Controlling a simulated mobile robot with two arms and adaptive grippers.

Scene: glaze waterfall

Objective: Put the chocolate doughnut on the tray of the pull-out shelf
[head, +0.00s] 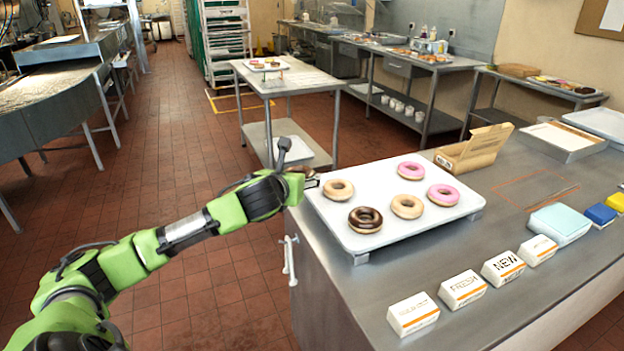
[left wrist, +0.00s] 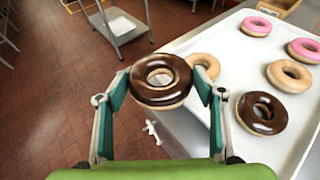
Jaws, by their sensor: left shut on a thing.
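My left gripper (head: 308,181) is shut on a chocolate doughnut (left wrist: 160,80), glossy dark brown on a pale base. It holds the doughnut between its two fingers, just off the left edge of the white counter tray (head: 350,238). In the head view the held doughnut is mostly hidden behind the gripper. A second chocolate doughnut (head: 365,220) lies on the counter tray and also shows in the left wrist view (left wrist: 262,113). Beyond, a metal table has a lower shelf bearing a white tray (head: 296,151), also visible in the left wrist view (left wrist: 120,25). My right gripper is not in view.
Plain doughnuts (head: 407,206) and pink doughnuts (head: 442,194) share the counter tray. An open cardboard box (head: 472,152) and several small labelled boxes (head: 463,289) stand on the counter. The tiled floor (head: 225,270) left of the counter is clear.

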